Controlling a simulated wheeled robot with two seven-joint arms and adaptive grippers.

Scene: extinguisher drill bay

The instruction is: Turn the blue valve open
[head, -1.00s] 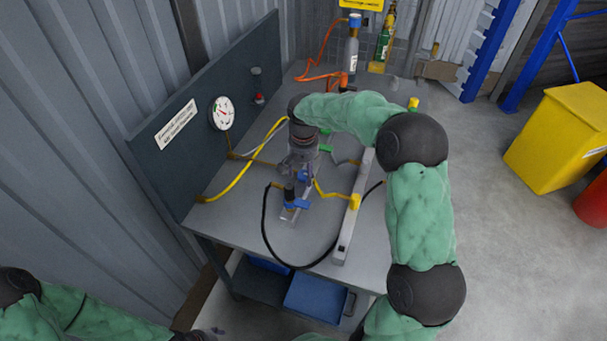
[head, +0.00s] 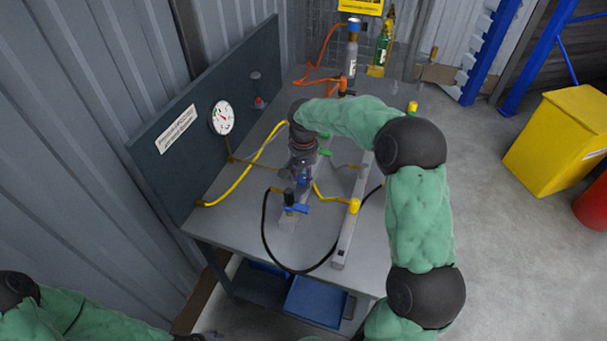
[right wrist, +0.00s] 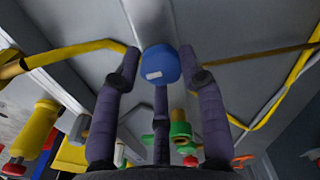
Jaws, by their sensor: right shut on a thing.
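A round blue valve knob (right wrist: 160,63) with a white patch sits between the fingers of my right gripper (right wrist: 158,72) in the right wrist view. The gripper is shut on it. In the head view my right gripper (head: 303,168) reaches down over the bench, and only a little blue of the knob shows between its fingers. A blue lever (head: 296,208) on a dark fitting stands just in front of the gripper, apart from it. Of my left gripper (head: 204,337), only a dark part shows at the bottom edge; its fingers cannot be made out.
The grey bench (head: 225,222) carries a pale rail (head: 346,235), a yellow hose (head: 238,183), a black hose (head: 265,240) and green fittings (head: 324,152). A pressure gauge (head: 222,117) is on the back panel. A yellow bin (head: 560,130) stands right, with free floor before it.

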